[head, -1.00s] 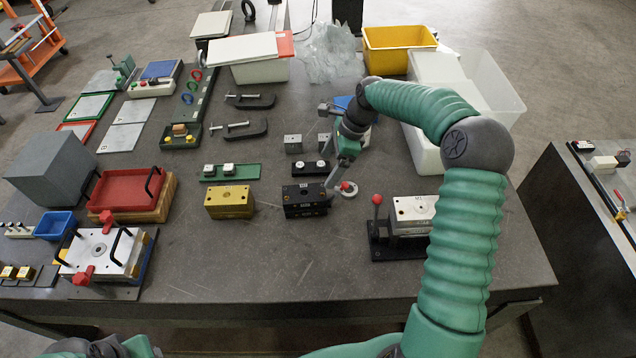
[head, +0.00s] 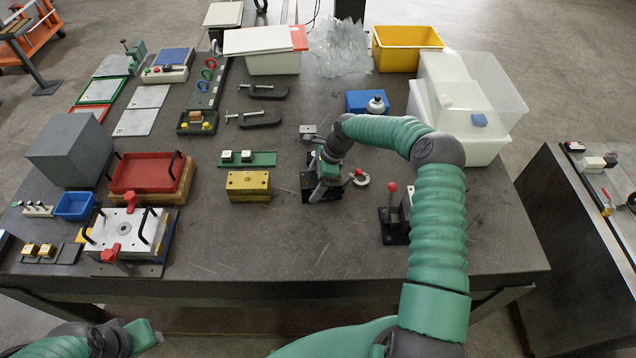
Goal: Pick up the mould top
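Which block is the mould top I cannot tell for certain. A black block (head: 307,188) sits in the middle of the table. My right gripper (head: 320,190) points down over it and hides most of it. The fingertips are small and dark against the block, so I cannot see whether they are open, shut or touching it. A brass-coloured block (head: 248,186) lies just left of it. A white metal plate mould with black handles (head: 115,230) and red clamps stands at the front left. My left arm shows at the bottom left, but its gripper is not clearly visible.
A stand with a red-knobbed lever (head: 392,212) is right of the black block, partly behind my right arm. A small ring part with a red knob (head: 361,178) lies beside the gripper. A green strip (head: 262,159) lies behind the brass block. The front middle is clear.

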